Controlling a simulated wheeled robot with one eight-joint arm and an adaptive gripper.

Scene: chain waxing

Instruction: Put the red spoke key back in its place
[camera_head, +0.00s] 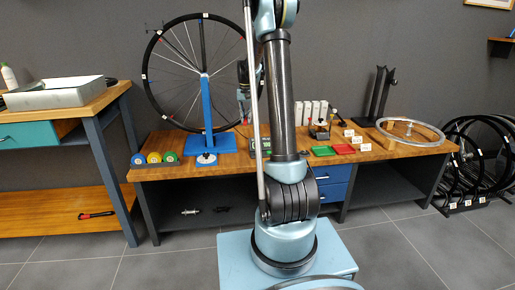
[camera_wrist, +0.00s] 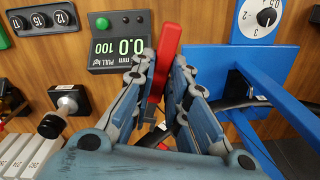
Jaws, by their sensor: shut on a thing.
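In the wrist view my gripper (camera_wrist: 160,88) is shut on a red bar-shaped piece, which I take for the red spoke key (camera_wrist: 168,42). In the camera_head view my gripper (camera_head: 243,104) hangs over the bench near the wheel, partly behind my arm. The key's place cannot be made out for certain.
A blue truing stand (camera_head: 207,110) holds a wheel (camera_head: 150,90) left of my gripper. A rack with blue, yellow and green round pieces (camera_head: 154,158) stands at the bench's left end. Green (camera_head: 322,151) and red (camera_head: 343,149) trays lie to the right.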

